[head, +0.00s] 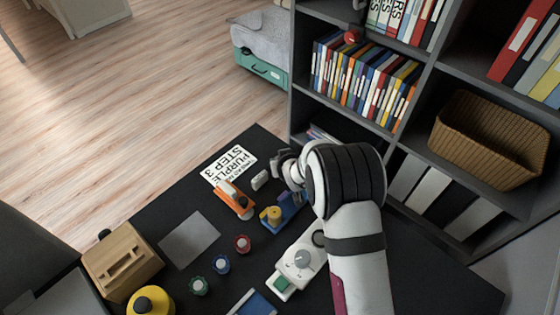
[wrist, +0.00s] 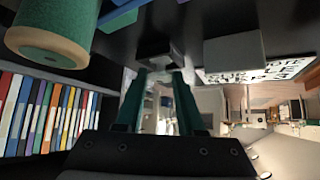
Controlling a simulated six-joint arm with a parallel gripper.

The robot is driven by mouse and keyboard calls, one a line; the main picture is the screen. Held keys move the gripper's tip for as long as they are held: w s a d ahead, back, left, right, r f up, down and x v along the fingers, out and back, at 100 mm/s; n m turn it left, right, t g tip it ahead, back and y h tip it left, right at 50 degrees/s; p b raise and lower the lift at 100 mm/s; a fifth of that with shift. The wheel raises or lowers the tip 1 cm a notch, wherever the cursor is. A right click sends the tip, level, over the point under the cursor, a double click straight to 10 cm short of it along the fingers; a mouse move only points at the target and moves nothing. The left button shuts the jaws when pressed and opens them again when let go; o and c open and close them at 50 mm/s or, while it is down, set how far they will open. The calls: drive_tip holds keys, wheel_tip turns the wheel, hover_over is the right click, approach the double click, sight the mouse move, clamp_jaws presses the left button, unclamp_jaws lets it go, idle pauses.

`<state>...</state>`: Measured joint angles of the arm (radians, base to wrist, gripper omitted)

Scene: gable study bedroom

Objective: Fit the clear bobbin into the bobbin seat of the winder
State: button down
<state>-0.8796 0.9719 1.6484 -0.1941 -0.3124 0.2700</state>
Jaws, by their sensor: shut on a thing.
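My gripper (head: 281,166) is low over the far part of the black table, beside the shelf. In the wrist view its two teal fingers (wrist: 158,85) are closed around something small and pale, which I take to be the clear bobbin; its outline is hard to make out. In the head view the bobbin is hidden by the gripper. A white machine with a grey dial (head: 302,259) and a green button, perhaps the winder, stands nearer the front. A blue base (head: 290,213) with a yellow part stands just below my gripper. I cannot make out the bobbin seat.
A small grey block (head: 260,180) and an orange-and-white tool (head: 235,201) lie left of my gripper, near a printed card (head: 228,165). The bookshelf (head: 410,135) bounds the right side.

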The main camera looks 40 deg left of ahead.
drive_tip(key=r, duration=0.4)
drive_tip(key=shift+w+d+r, duration=0.15)
drive_tip(key=shift+d+r, duration=0.15)
drive_tip(key=shift+d, duration=0.05)
drive_tip(key=w+d+r+n+g, duration=0.1)
drive_tip(key=d+r, duration=0.2)
drive_tip(key=d, duration=0.4)
drive_tip(key=w+d+r+n+g+y, duration=0.1)
drive_tip(key=d+r, duration=0.1)
drive_tip(key=d, duration=0.4)
drive_tip(key=w+d+r+n+g, duration=0.1)
drive_tip(key=w+d+r+n, duration=0.15)
drive_tip(key=d, duration=0.45)
drive_tip(key=n+g, duration=0.4)
drive_tip(key=n, duration=0.1)
approach(314, 234)
drive_tip(key=a, duration=0.1)
drive_tip(key=s+a, duration=0.1)
drive_tip(key=shift+a+r+m, duration=0.15)
drive_tip(key=shift+a+m, duration=0.1)
drive_tip(key=shift+a, duration=0.15)
drive_tip(key=shift+a+f, duration=0.15)
drive_tip(key=shift+f, duration=0.95)
drive_tip(key=shift+a+f, duration=0.2)
drive_tip(key=shift+f, duration=0.9)
drive_tip(key=shift+f, duration=0.1)
drive_tip(key=c, duration=0.5)
unclamp_jaws()
